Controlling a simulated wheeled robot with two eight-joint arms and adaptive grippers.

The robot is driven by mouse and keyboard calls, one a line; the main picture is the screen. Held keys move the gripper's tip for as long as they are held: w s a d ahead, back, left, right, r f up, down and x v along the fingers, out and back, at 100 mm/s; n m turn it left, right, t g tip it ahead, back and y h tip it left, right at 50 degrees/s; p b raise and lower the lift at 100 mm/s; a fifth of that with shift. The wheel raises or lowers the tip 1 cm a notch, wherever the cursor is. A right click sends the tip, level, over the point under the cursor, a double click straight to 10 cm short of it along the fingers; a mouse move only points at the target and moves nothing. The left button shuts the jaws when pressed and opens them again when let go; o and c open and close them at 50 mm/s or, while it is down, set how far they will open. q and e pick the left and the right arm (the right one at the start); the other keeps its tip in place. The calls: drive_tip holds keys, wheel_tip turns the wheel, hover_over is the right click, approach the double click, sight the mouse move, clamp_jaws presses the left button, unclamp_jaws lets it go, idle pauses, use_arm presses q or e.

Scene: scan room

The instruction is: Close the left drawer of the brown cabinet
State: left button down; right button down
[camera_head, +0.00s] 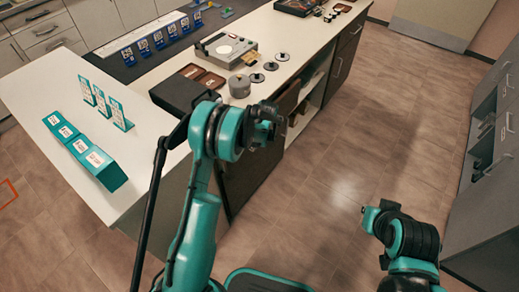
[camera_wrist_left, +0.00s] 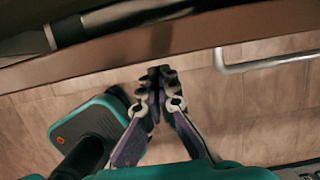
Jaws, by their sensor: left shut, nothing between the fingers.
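The brown cabinet (camera_head: 240,185) is the dark-fronted unit under the white counter, to the left of the aisle. In the left wrist view, a brown drawer front or panel edge (camera_wrist_left: 110,55) crosses the picture, with a pale bar handle (camera_wrist_left: 265,62) at right. How far the left drawer stands out is unclear; my arm hides part of the front in the head view. My left gripper (camera_head: 270,125) is at the cabinet front. In the wrist view its fingertips (camera_wrist_left: 158,75) are together, empty, close to the brown edge; contact is unclear. My right arm is at lower right; its gripper's state does not show.
The white counter (camera_head: 140,205) carries teal card stands (camera_head: 95,160), a dark box (camera_head: 180,95), a grey device (camera_head: 225,50) and several small discs. Grey drawers (camera_head: 490,130) stand at the right. The tiled floor (camera_head: 330,170) between is clear.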

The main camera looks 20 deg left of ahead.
use_arm(q)
drive_tip(key=shift+w+a, duration=0.2)
drive_tip(key=shift+a, duration=0.3)
